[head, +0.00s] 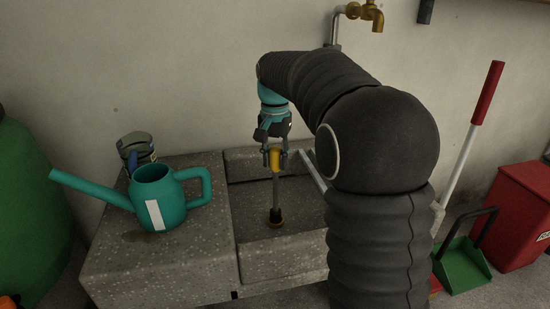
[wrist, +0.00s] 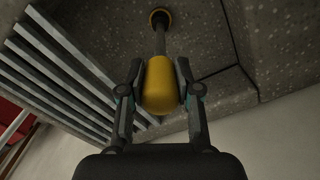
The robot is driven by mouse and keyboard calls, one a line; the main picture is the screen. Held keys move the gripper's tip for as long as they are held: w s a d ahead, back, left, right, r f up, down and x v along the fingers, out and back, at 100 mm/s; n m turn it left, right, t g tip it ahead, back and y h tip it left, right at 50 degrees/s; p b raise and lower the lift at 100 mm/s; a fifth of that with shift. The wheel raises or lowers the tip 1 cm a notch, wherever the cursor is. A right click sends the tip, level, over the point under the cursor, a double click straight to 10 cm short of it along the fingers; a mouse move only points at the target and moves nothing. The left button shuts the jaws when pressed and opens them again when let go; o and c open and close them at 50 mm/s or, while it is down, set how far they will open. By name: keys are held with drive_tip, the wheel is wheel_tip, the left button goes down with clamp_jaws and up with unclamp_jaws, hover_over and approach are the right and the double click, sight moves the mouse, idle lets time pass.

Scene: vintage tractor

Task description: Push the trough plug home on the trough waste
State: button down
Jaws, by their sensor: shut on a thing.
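The trough plug shows as a yellow handle (head: 275,159) on a thin grey rod (head: 275,190) with a dark foot (head: 275,214). It stands roughly upright inside the stone trough. My gripper (head: 274,153) is shut on the yellow handle from above; in the wrist view my gripper (wrist: 160,82) has one finger on each side of the yellow handle (wrist: 161,92). The brass ring of the trough waste (head: 276,223) shows around the foot, and the ring also shows in the wrist view (wrist: 160,12). I cannot tell how deep the foot sits in it.
A teal watering can (head: 172,207) stands on the stone ledge (head: 180,270) left of the basin, with a grey-blue object (head: 135,147) behind it. A slatted metal rack (wrist: 70,75) lies beside the handle. A brass tap (head: 366,14) is on the wall above.

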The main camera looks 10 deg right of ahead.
drive_tip(key=shift+f+b, duration=0.75)
drive_tip(key=shift+f, duration=0.55)
drive_tip(key=c, duration=0.7)
unclamp_jaws()
drive_tip(key=shift+r, duration=0.1)
